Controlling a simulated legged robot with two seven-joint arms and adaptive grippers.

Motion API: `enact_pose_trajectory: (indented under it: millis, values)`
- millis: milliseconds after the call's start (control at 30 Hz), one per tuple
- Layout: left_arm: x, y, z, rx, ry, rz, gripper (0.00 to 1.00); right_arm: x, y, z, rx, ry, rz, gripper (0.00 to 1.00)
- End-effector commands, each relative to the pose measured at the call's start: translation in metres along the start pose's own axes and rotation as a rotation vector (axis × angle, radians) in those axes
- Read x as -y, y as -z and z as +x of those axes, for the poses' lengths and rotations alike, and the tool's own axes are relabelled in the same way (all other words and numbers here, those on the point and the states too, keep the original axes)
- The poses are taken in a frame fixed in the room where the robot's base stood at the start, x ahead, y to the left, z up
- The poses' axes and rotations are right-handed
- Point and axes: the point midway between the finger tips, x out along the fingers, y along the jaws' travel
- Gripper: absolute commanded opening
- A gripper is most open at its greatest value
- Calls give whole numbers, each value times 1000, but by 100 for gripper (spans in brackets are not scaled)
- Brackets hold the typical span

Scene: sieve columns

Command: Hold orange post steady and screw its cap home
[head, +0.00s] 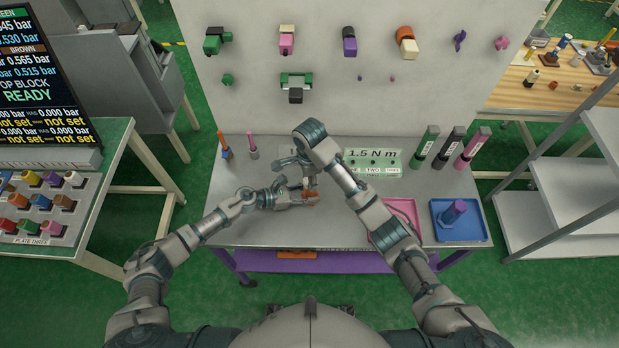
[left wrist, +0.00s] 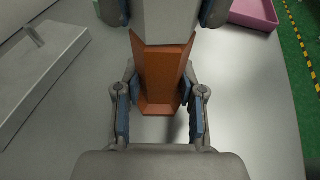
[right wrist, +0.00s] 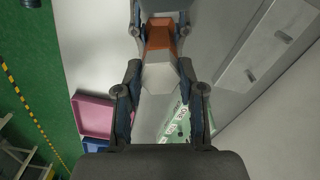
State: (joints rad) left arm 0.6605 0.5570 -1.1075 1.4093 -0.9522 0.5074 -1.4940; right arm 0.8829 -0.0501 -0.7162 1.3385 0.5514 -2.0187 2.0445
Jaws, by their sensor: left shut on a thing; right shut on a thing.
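The orange post (left wrist: 163,78) is between the fingers of my left gripper (left wrist: 163,112), which is shut on it above the metal table. My right gripper (right wrist: 160,100) is shut on the cap. In the head view my right gripper (head: 309,181) is directly above my left gripper (head: 307,197); the fingers hide most of the cap.
A pink tray (head: 405,206) and a blue tray (head: 485,227) holding a purple post are at the right. A green-white "1.5 N m" board (head: 372,158) stands behind. Green, black and pink tools (head: 453,143) stand at the back right. The table's front left is clear.

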Motion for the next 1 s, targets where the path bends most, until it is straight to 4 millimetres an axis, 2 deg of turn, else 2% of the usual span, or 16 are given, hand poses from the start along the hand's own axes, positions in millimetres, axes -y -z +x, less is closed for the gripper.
enact_pose_trajectory:
  millis: [100, 200, 500, 533, 633, 1000]
  values:
    - [1, 0, 1, 0, 2, 0, 20, 0, -2, 0, 5, 3, 206, 0]
    - [1, 0, 1, 0, 3, 1, 20, 1, -2, 0, 5, 5, 330, 0]
    - [2, 0, 2, 0, 3, 1, 20, 1, -2, 0, 7, 5, 385, 0]
    - [2, 0, 2, 0, 3, 1, 19, 1, -2, 0, 7, 5, 385, 43]
    - [2, 0, 2, 0, 3, 0, 19, 1, -2, 0, 6, 5, 385, 68]
    - [1, 1, 0, -1, 1, 0, 19, 1, -1, -4, 3, 7, 384, 68]
